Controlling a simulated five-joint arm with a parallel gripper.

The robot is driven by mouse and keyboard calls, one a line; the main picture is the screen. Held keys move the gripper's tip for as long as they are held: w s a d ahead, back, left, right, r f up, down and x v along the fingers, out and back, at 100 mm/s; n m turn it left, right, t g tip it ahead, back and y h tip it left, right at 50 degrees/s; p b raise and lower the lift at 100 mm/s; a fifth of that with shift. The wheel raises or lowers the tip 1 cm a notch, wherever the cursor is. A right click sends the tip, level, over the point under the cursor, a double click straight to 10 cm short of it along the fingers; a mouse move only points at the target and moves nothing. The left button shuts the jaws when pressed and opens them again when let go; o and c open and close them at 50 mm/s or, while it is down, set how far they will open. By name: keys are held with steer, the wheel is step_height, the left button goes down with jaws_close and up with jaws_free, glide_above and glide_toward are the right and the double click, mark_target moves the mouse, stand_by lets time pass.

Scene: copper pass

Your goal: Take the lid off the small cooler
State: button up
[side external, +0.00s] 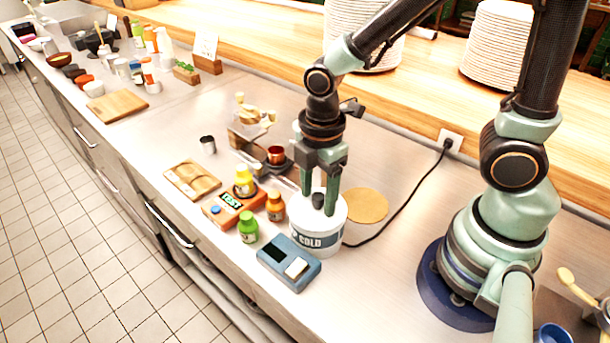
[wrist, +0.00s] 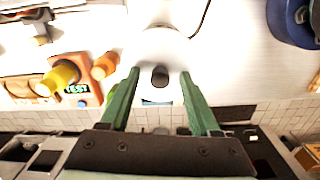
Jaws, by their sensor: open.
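The small cooler (side external: 318,241) is a round white tub marked "COLD", upright on the counter in the side view. Its white lid (side external: 338,208) sits on top, with a dark knob (side external: 318,200) in the middle. My gripper (side external: 319,208) points down over the lid. Its green fingers are open, one on each side of the knob. In the wrist view, the knob (wrist: 160,77) shows between the spread fingers of my gripper (wrist: 160,74), with a gap on both sides. The white lid (wrist: 160,45) shows behind it. I cannot tell the fingertips' exact height above the lid.
A blue-grey device (side external: 289,263) stands close in front of the cooler. Green (side external: 248,227) and orange (side external: 275,206) bottles and an orange device with a display (side external: 229,203) are to its left. A round tan board (side external: 366,205) lies at its right. Counter beyond is free, crossed by a black cable (side external: 408,193).

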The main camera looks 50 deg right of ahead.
jaws_close()
steer(key=shift+r, duration=0.15)
